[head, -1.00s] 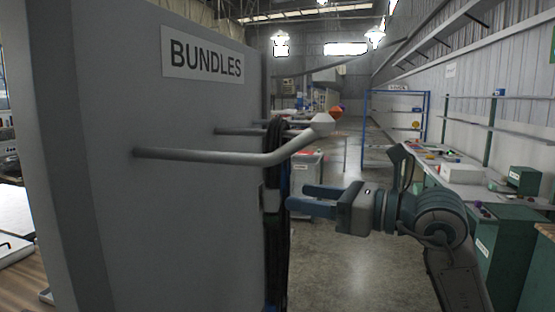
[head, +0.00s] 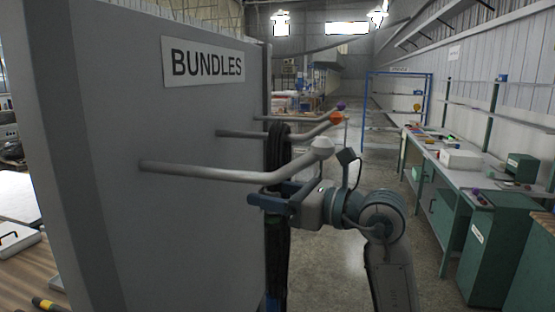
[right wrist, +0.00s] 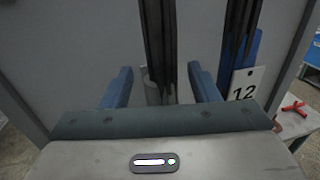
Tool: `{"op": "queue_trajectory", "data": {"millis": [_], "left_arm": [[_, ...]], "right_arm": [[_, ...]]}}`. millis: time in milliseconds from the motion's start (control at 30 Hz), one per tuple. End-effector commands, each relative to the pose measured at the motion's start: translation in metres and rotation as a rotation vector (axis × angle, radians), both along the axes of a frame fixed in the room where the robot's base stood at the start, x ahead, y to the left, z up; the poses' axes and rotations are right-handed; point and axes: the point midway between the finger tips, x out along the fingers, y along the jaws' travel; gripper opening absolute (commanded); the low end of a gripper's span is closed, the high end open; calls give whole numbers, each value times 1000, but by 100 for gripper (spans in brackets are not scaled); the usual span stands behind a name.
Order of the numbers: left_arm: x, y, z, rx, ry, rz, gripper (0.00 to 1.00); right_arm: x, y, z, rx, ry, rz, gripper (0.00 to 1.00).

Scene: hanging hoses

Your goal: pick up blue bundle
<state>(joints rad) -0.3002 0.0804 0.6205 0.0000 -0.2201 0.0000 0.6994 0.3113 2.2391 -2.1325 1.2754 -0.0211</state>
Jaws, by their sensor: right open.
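A dark hose bundle (head: 279,150) hangs from the peg rack beside the grey panel. In the right wrist view, dark hoses (right wrist: 160,45) pass between the fingers of my right gripper (right wrist: 162,85), which is open and not closed on them. A blue strip (right wrist: 253,58), seemingly the blue bundle, shows to the right, outside the right finger, beside dark hoses and a white tag marked 12. In the head view only a little blue (head: 269,302) shows low down. My right gripper (head: 262,199) is at the hanging hoses, below the front peg. My left gripper is not in view.
The panel (head: 190,230) carries a BUNDLES sign (head: 205,62). Pegs with white (head: 322,147), orange (head: 336,118) and purple (head: 340,105) tips stick out above my right gripper. A green workbench (head: 440,200) stands right; floor between is clear.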

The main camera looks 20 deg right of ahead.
Motion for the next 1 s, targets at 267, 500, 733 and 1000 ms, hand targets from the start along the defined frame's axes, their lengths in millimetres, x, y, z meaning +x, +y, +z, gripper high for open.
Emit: {"op": "queue_trajectory", "data": {"millis": [267,500,733,1000], "left_arm": [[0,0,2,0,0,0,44],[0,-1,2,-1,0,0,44],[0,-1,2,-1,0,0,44],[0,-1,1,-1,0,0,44]], "right_arm": [[3,3,-1,-1,0,0,55],[3,3,-1,-1,1,0,24],[3,3,1,0,-4,0,0],[3,3,1,1,-4,0,0]]}}
